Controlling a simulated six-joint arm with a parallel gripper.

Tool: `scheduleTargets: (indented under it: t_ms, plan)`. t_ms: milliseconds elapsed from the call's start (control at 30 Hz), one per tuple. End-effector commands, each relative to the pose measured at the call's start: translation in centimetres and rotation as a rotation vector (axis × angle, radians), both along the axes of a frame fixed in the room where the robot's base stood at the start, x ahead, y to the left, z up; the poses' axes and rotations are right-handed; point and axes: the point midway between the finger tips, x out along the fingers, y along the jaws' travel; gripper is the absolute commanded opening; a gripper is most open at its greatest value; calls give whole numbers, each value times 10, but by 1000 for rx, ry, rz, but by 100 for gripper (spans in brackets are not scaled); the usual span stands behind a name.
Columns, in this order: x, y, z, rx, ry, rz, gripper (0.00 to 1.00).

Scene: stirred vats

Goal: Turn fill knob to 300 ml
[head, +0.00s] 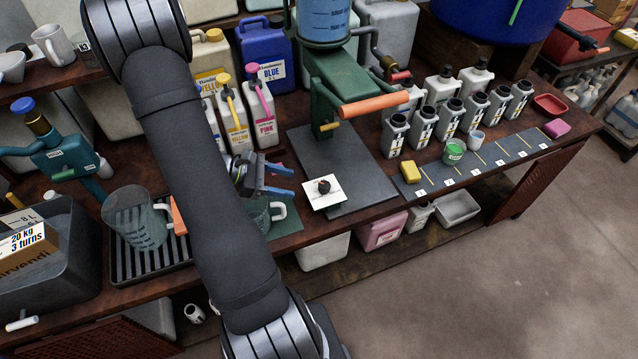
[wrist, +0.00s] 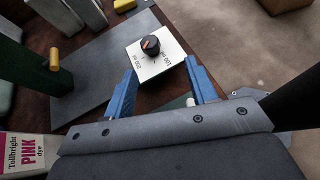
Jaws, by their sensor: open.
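The fill knob (head: 323,186) is small, round and black, on a square white plate (head: 333,200) at the front edge of the bench. In the wrist view the knob (wrist: 151,44) carries an orange mark. The plate (wrist: 150,66) has markings in ml that appear upside down and are too small to read surely. My gripper (head: 283,180) has blue fingers and is open and empty, just left of the plate. In the wrist view the open fingertips (wrist: 160,68) straddle the plate's near side, and the knob lies beyond them, apart from them.
A green dispenser with an orange handle (head: 374,106) stands on a dark slab (head: 360,178) behind the knob. A clear mug (head: 260,213) is below my gripper. A yellow block (head: 411,172) and several grey bottles stand to the right. Pink, yellow and blue jugs stand behind.

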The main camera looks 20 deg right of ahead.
Motion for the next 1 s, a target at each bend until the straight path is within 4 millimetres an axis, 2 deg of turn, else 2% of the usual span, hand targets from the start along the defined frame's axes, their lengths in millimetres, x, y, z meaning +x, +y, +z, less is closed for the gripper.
scheduleTargets:
  t_ms: [167, 333, 800, 1000]
  plan:
    - [5, 14, 0, -63, 39, 142, 52]
    - [4, 6, -3, -73, 45, 159, 52]
    - [-9, -70, -35, -70, 44, 153, 52]
    - [-11, -89, -43, -69, 42, 155, 52]
